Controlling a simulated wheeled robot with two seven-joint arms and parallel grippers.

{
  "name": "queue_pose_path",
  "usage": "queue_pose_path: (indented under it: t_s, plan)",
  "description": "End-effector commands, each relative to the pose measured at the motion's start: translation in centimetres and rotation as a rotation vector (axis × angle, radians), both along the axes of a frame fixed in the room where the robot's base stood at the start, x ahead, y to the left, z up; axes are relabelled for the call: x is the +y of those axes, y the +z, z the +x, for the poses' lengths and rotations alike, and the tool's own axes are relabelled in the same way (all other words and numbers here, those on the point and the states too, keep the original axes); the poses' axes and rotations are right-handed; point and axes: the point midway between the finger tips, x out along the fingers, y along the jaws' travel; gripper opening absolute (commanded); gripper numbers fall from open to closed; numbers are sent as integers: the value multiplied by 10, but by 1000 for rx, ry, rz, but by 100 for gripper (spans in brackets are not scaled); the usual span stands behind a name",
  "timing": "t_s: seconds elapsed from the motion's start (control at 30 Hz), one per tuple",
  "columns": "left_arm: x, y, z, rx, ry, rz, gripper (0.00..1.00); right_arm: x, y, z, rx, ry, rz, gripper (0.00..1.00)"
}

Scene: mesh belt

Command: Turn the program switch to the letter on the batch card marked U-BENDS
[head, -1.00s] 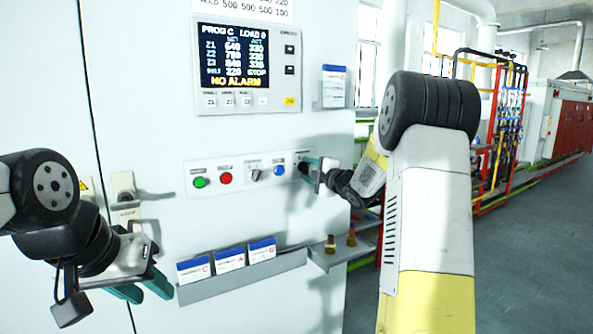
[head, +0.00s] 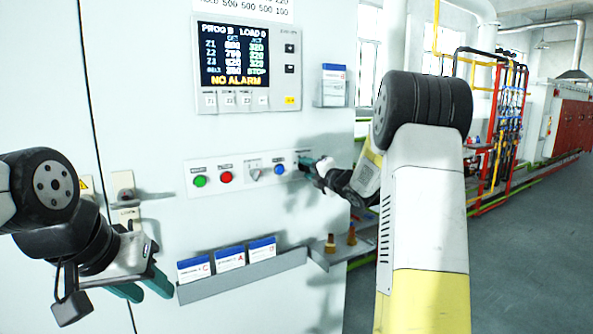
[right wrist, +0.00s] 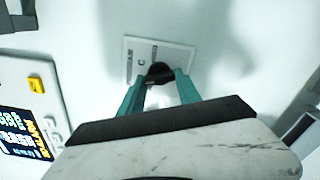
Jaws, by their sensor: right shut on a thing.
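The program switch is a black knob (right wrist: 160,72) on a small white plate (right wrist: 185,54). My right gripper (right wrist: 157,84) is shut on this knob in the right wrist view, with a teal finger on each side. In the head view my right gripper (head: 308,167) is at the right end of the button panel and hides the knob. My left gripper (head: 143,290) is open and empty.
The display (head: 233,55) reads PROG B, LOAD 0, NO ALARM. The panel holds a green button (head: 199,181), a red button (head: 225,177), a selector (head: 254,174) and a blue button (head: 280,170). Another card holder (head: 333,88) is at upper right. A small shelf (head: 345,252) is below.

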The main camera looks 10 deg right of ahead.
Motion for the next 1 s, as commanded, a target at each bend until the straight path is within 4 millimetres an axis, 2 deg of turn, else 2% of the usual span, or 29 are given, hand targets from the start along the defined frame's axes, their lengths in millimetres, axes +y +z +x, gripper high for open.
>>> queue_pose_path:
  t_s: [0.33,0.37,0.47,0.8,1.0]
  plan:
    - [0,0,0,0,0,0,36,0,-2,0,3,1,-1,0]
    - [0,0,0,0,0,0,36,1,-2,0,4,0,-2,44]
    - [0,0,0,0,0,0,36,0,-2,0,3,1,-1,62]
    - [0,0,0,0,0,0,36,-1,-1,-2,1,0,0,62]
    - [0,0,0,0,0,0,36,-10,-1,-27,3,-2,0,62]
